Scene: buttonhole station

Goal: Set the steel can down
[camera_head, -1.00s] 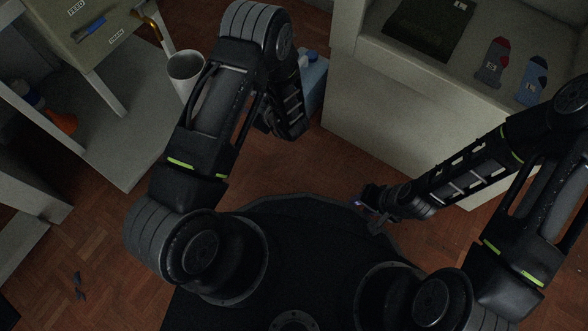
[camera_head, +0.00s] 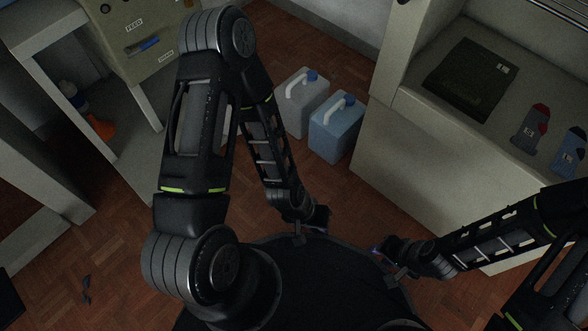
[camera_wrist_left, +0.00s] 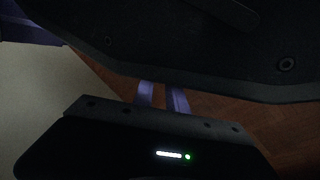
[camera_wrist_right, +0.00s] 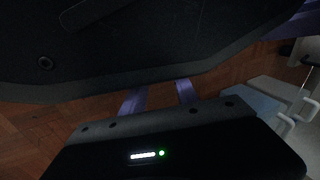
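I cannot make out a steel can in any view now. My left gripper (camera_head: 318,216) hangs low near the front edge of my dark base in the head view. In the left wrist view its two purple fingers (camera_wrist_left: 162,97) are a little apart, with only floor visible between them. My right gripper (camera_head: 378,250) is to the right of it, also low. In the right wrist view its purple fingers (camera_wrist_right: 160,97) are apart with nothing visible between them. My left arm hides part of the space in front of the cabinet.
A grey-blue jug (camera_head: 302,100) and a blue jug (camera_head: 336,127) stand on the floor. A drawer cabinet (camera_head: 150,68) and table (camera_head: 50,28) are at left.

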